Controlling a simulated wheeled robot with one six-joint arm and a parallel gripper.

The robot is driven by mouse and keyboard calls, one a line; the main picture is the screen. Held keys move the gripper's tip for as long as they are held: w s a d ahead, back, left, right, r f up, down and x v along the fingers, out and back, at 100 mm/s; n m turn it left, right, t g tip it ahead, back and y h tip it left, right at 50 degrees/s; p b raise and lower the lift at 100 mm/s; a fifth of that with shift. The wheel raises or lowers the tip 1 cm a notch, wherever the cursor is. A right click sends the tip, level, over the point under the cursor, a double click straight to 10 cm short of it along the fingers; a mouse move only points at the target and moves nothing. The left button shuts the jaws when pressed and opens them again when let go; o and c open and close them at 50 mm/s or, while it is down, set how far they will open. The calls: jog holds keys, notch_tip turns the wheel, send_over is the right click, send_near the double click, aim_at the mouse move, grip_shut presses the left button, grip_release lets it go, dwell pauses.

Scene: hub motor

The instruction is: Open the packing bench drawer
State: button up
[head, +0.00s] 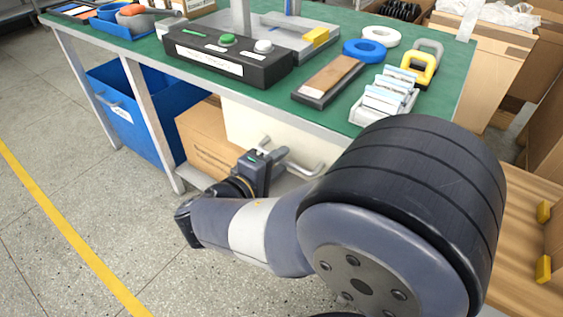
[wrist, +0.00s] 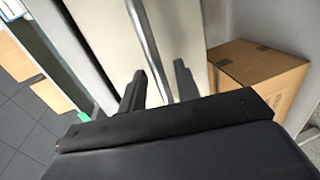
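The packing bench (head: 445,85) has a green top. Under its front edge is the cream drawer front (head: 240,122) with a metal bar handle (head: 304,168). My gripper (head: 274,156) is at the left part of this handle. In the wrist view, the two dark fingers of my gripper (wrist: 160,72) are apart. The handle (wrist: 146,40) runs between them, in front of the drawer front (wrist: 105,35). I see a gap beside the bar, so the fingers do not look closed on it. The drawer looks closed. My arm hides the lower right of the drawer area.
A blue bin (head: 130,115) and a cardboard box (head: 207,140) stand under the bench to the left; the box (wrist: 260,75) shows in the wrist view. A black button box (head: 225,58) and several tools lie on top. The floor at left is clear.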

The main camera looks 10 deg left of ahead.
jog(key=shift+x, duration=0.85)
jog(key=shift+c, duration=0.2)
grip_shut()
